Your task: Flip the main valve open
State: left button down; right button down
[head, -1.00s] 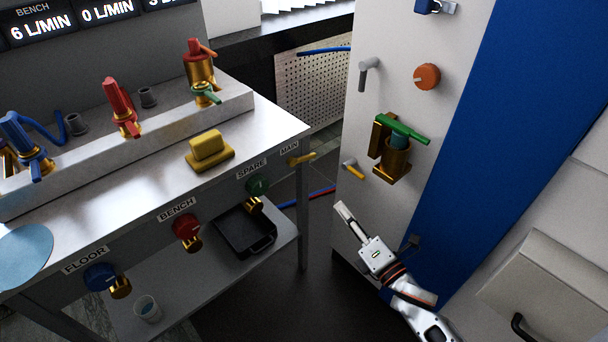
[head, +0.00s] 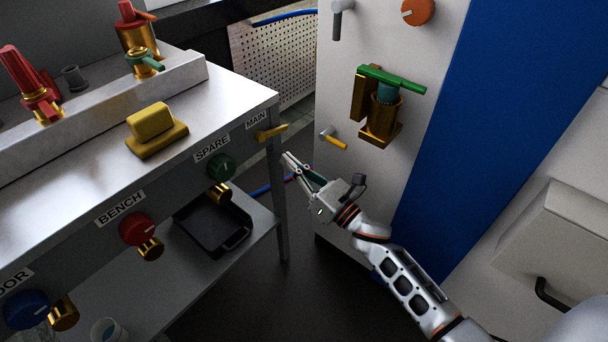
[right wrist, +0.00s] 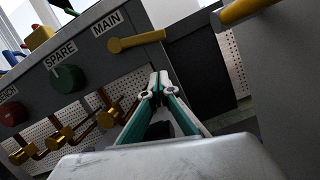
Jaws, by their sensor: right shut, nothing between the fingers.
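The main valve is a yellow lever (head: 270,132) beside the MAIN label at the right end of the bench's front panel. It sticks out to the right, roughly level along the panel. In the right wrist view the same yellow lever (right wrist: 137,41) lies ahead and a little left of the fingertips. My right gripper (head: 288,160) is shut and empty, just below and right of the lever, with a gap between them. Its fingertips (right wrist: 159,78) meet in the wrist view. My left gripper is not in view.
A second yellow lever (head: 334,138) is on the white cabinet (head: 340,80), close to my right gripper; it also crosses the top of the wrist view (right wrist: 245,10). A bench leg (head: 280,215) stands below. A green SPARE knob (head: 222,167) is left of the main lever.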

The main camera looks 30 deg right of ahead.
aim_at(284, 131)
jog(key=shift+x, duration=0.95)
jog(key=r, duration=0.2)
jog(key=shift+w+d+r+p, duration=0.1)
jog(key=shift+d+r+p, duration=0.2)
jog(key=shift+r+p, duration=0.05)
jog(key=shift+d+r, duration=0.1)
jog(key=shift+r, duration=0.3)
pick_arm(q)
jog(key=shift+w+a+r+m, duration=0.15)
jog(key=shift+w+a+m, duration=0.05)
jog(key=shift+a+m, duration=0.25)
pick_arm(e)
jog(key=shift+r, duration=0.15)
jog(key=shift+d, duration=0.1)
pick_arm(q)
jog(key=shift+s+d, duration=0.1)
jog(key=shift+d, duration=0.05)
pick_arm(e)
jog(key=shift+w+d+r, duration=0.2)
jog(key=shift+d+r, duration=0.25)
jog(key=shift+r, duration=0.4)
